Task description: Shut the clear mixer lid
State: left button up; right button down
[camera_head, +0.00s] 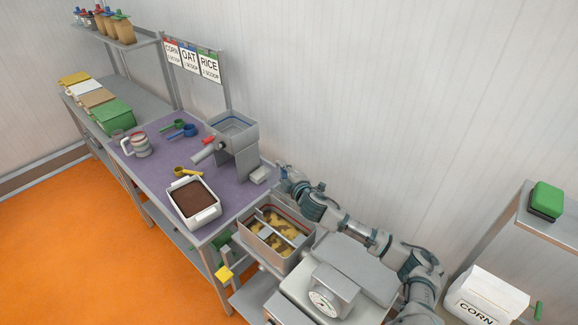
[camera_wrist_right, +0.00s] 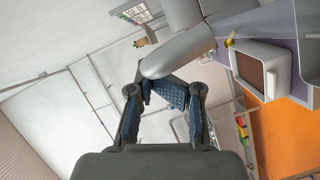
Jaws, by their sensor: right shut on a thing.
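The mixer is a steel box (camera_head: 243,238) with yellowish-brown material and a metal bar inside; its top looks uncovered. I cannot make out the clear lid's outline; a thin blue and red edge shows along the box's back side. My right gripper (camera_head: 281,173) is behind and above the box, near the purple table's right end. In the right wrist view, my right gripper (camera_wrist_right: 165,88) is shut on a smooth grey rounded part (camera_wrist_right: 185,50). I cannot tell whether this part is the lid's handle. My left gripper is not in view.
A purple table (camera_head: 160,165) holds a white tray (camera_head: 214,214) of brown material, a steel hopper machine (camera_head: 240,158), scoops and a jug (camera_head: 141,147). A CORN bag (camera_head: 484,297) is at right.

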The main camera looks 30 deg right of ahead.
jog(key=shift+s+a+f, duration=0.3)
jog(key=shift+a+f, duration=0.4)
jog(key=shift+a, duration=0.15)
jog(key=shift+s+a+f, duration=0.3)
jog(key=shift+a+f, duration=0.4)
jog(key=shift+a, duration=0.1)
jog(key=c, duration=1.4)
grip_release()
jog(key=shift+c, duration=0.2)
jog(key=shift+w+d, duration=0.4)
jog(key=shift+d, duration=0.15)
jog(key=shift+a, duration=0.1)
jog(key=s+a+r, duration=0.1)
jog(key=s, duration=1)
jog(key=shift+s+a+r, duration=0.3)
jog(key=shift+s, duration=0.1)
